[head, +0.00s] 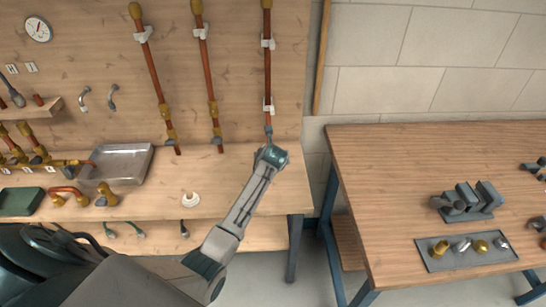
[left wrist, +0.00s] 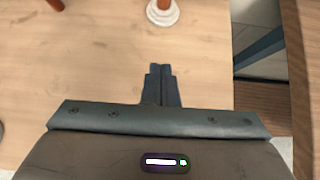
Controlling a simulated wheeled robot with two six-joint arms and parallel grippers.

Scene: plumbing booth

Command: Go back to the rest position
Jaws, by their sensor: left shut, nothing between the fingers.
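My left arm reaches up from the lower left in the head view. My left gripper (head: 268,131) is near the right end of the workbench, in front of the lower end of the rightmost copper pipe (head: 267,75) on the wall panel. In the left wrist view its two fingers (left wrist: 163,86) are together with nothing between them, above bare wood. The gripper's wrist hides part of the bench edge behind it. My right gripper is in neither view.
A second wooden table (head: 400,180) at right bears a vise (head: 468,202) and a grey tray (head: 440,262) of fittings. Floor shows between them.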

